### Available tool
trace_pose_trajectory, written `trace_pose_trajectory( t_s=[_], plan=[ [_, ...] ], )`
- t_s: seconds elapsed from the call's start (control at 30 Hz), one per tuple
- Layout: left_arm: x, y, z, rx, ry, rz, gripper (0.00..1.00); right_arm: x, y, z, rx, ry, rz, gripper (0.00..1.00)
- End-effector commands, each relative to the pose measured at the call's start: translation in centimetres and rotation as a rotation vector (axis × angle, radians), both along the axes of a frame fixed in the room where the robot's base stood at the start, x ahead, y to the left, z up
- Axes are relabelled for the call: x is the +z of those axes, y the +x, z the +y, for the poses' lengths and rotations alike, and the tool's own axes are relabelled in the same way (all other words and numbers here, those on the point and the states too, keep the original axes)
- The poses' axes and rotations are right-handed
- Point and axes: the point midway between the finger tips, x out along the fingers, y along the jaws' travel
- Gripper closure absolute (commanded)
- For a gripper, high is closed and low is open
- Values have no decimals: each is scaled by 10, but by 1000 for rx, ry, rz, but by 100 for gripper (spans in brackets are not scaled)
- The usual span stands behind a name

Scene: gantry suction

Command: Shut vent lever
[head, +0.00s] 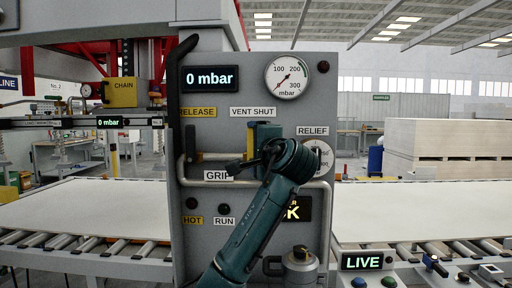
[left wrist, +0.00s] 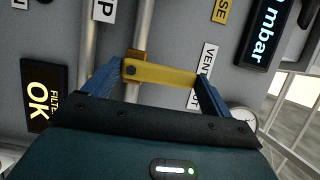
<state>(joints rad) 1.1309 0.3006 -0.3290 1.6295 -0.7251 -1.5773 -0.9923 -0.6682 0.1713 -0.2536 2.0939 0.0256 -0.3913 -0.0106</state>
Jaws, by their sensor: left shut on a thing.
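The vent lever is a yellow bar (left wrist: 165,75) between the blue fingers of my left gripper (left wrist: 160,80) in the left wrist view. The gripper is shut on it, with a fingertip at each end of the bar. In the head view my left gripper (head: 260,146) is at the panel, just below the VENT SHUT label (head: 252,112). A narrow yellow strip of the lever (head: 250,138) shows there beside a blue finger. My wrist and arm hide much of the lever's surroundings. My right gripper is not in view.
The grey panel (head: 225,55) carries a 0 mbar display (head: 209,79), a round gauge (head: 287,76) and a smaller RELIEF gauge (head: 318,158). A pipe (head: 326,215) runs around the work area. Pale boards (head: 410,210) lie on roller conveyors at both sides.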

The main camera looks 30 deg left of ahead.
Motion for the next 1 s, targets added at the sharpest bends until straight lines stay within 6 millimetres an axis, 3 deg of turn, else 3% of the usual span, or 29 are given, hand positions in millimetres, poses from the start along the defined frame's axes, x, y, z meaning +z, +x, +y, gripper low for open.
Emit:
trace_pose_trajectory(
  t_s=[0.47, 0.5, 0.67, 1.0],
  plan=[
    [-2, 0, 0, 0, -19, -10, 56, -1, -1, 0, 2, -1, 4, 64],
    [-2, 0, 0, 0, -20, -9, 14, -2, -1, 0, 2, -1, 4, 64],
    [-1, 0, 0, 0, -17, -8, 1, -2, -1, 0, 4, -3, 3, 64],
    [-1, -4, -5, -2, -12, -8, 0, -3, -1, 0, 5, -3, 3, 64]
  ],
)
